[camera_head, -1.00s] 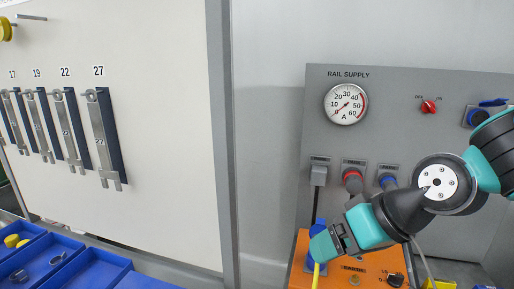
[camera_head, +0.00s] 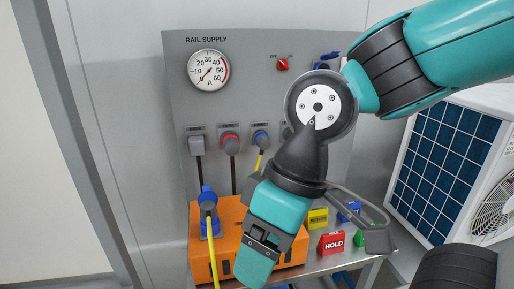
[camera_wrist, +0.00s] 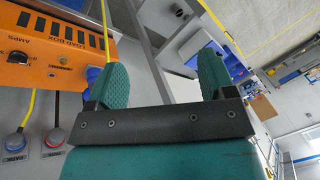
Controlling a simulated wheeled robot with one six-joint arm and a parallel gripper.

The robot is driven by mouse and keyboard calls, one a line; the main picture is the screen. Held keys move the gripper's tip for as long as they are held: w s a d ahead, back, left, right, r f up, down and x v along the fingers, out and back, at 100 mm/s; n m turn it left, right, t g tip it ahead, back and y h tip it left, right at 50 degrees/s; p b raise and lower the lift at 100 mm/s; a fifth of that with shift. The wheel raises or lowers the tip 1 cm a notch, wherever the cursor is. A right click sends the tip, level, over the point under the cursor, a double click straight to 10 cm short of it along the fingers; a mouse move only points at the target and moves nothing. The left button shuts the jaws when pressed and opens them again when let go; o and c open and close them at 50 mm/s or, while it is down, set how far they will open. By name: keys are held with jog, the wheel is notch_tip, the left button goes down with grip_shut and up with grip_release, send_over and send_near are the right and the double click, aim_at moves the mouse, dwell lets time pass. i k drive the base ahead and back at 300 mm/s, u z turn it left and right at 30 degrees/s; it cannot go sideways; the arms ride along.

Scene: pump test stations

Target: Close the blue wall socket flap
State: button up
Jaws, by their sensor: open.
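A blue wall socket (camera_head: 321,66) sits at the upper right of the grey panel in the head view, partly hidden by my arm. Its blue flap (camera_head: 329,56) appears raised, sticking out to the right. A lower blue socket (camera_head: 261,138) has a yellow cable hanging below it; its flap state is unclear. My gripper (camera_head: 258,268) points down in front of the orange box, well below and left of the raised flap. In the wrist view, its two teal fingers (camera_wrist: 165,65) are spread apart with nothing between them.
The orange load box (camera_head: 230,215) stands on a metal bench, with a blue plug and yellow cable (camera_head: 211,235) at its left. A red HOLD block (camera_head: 332,242) lies to the right. A solar panel (camera_head: 442,165) and fan unit stand at the right.

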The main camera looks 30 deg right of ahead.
aim_at(333, 55)
jog(key=u, duration=2.1)
jog(key=k, duration=0.9)
jog(key=z, duration=1.6)
jog(key=i, duration=0.45)
